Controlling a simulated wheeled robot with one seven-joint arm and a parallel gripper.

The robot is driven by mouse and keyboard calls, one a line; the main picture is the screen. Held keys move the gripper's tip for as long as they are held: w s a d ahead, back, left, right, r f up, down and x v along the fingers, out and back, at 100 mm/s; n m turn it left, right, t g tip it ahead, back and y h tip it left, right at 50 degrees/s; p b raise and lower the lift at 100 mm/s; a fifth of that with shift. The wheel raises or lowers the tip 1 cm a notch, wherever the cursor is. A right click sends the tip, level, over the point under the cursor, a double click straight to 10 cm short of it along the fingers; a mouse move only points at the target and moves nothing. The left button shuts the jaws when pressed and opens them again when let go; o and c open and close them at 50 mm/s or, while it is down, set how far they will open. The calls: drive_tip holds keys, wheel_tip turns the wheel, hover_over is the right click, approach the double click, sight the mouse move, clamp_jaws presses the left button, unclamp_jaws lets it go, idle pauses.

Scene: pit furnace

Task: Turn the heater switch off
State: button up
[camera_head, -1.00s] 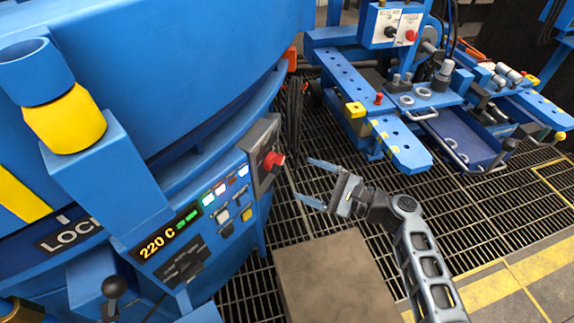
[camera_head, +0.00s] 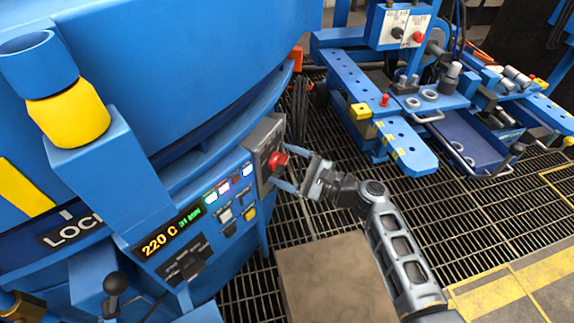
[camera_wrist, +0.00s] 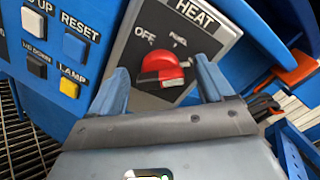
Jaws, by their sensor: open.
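The heater switch is a red rotary knob (camera_head: 275,163) on a grey plate (camera_head: 266,140) at the right end of the blue furnace panel. In the wrist view the knob (camera_wrist: 161,68) sits below the word HEAT, with OFF at its upper left and a second, blurred label at its upper right. My gripper (camera_head: 292,170) is open, its two blue fingers reaching toward the plate on either side of the knob. In the wrist view the fingers (camera_wrist: 163,82) stand left and right of the knob. I cannot tell whether they touch it.
The panel display (camera_head: 170,232) reads 220 C beside lit buttons. RESET (camera_wrist: 75,46) and LAMP (camera_wrist: 69,88) buttons lie left of the plate. A blue workbench (camera_head: 380,110) stands at the back right. Grating floor is open between.

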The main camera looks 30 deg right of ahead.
drive_tip(key=shift+c, duration=0.5)
drive_tip(key=c, duration=0.9)
drive_tip(key=shift+c, duration=0.2)
